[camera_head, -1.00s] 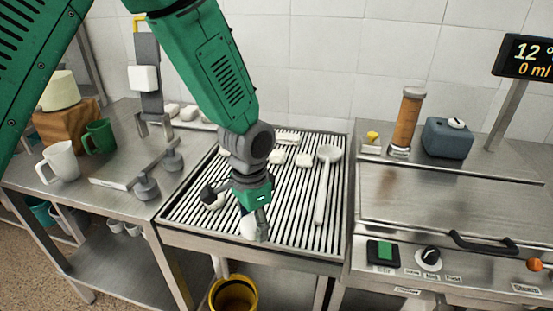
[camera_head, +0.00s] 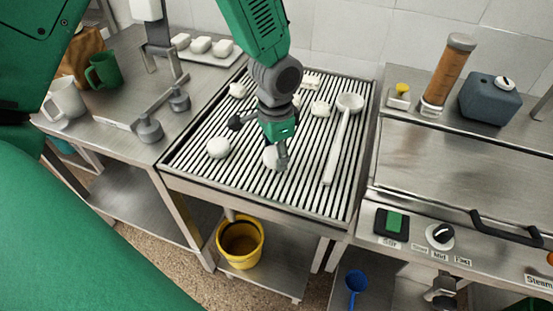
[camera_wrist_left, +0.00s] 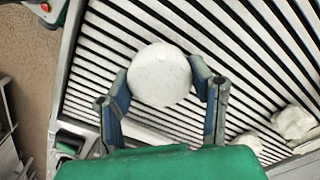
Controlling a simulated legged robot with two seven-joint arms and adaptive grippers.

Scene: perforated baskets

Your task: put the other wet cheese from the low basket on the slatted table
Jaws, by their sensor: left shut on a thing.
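My left gripper (camera_head: 259,142) is over the front middle of the slatted table (camera_head: 305,200). It is shut on a round white cheese (camera_head: 270,157), which also shows between the two fingers in the left wrist view (camera_wrist_left: 160,75). The cheese is at or just above the slats; I cannot tell whether it touches them. A second round white cheese (camera_head: 218,147) lies on the slats to the left of the gripper. The low basket is not recognisable in these views. My right gripper is not in view.
Small white pieces (camera_head: 320,108) and a white ladle (camera_head: 340,140) lie on the slats at the back and right. Weights (camera_head: 150,129) stand on the left counter. A yellow bucket (camera_head: 240,243) is below. Bare slats lie in front of the held cheese.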

